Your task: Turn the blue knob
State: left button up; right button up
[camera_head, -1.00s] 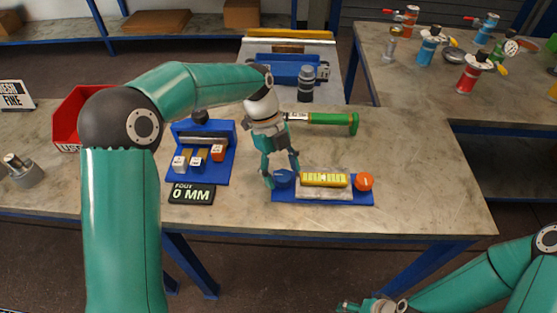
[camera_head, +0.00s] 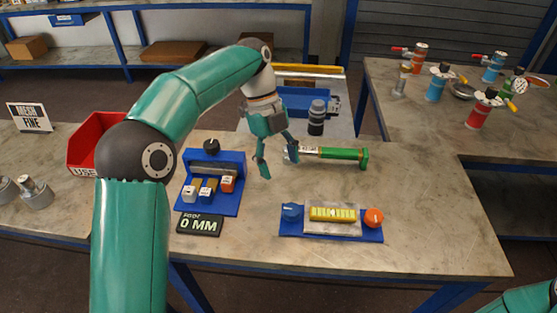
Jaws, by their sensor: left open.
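The blue knob (camera_head: 292,211) sits at the left end of a blue base (camera_head: 330,236) on the table. A yellow level vial (camera_head: 332,214) lies beside it, and an orange knob (camera_head: 374,217) is at the right end. My left gripper (camera_head: 279,168) is open and empty. It hangs above the table, behind and a little left of the blue knob, apart from it. My right gripper is out of view; only a bit of my right arm shows at the lower right corner.
A green-handled tool (camera_head: 335,155) lies just right of my left gripper. A blue fixture (camera_head: 213,180) with small blocks and a "0 MM" display (camera_head: 199,224) stand to the left. A dark cylinder (camera_head: 316,118) stands behind. Bare table lies right of the blue base.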

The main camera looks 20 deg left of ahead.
pick_arm(q)
jog(key=n+t+y+b, duration=0.1)
jog(key=n+t+b, duration=0.35)
jog(key=n, duration=1.35)
send_near(291, 209)
jog(key=shift+t+y, duration=0.3)
jog(key=shift+t, duration=0.45)
jog(key=x, duration=0.3)
jog(key=s+x, duration=0.1)
jog(key=x, duration=0.2)
jog(key=p+x, duration=0.1)
jog(key=x, duration=0.2)
jog(key=shift+s+d+f, duration=0.1)
jog(key=shift+d+f, duration=0.2)
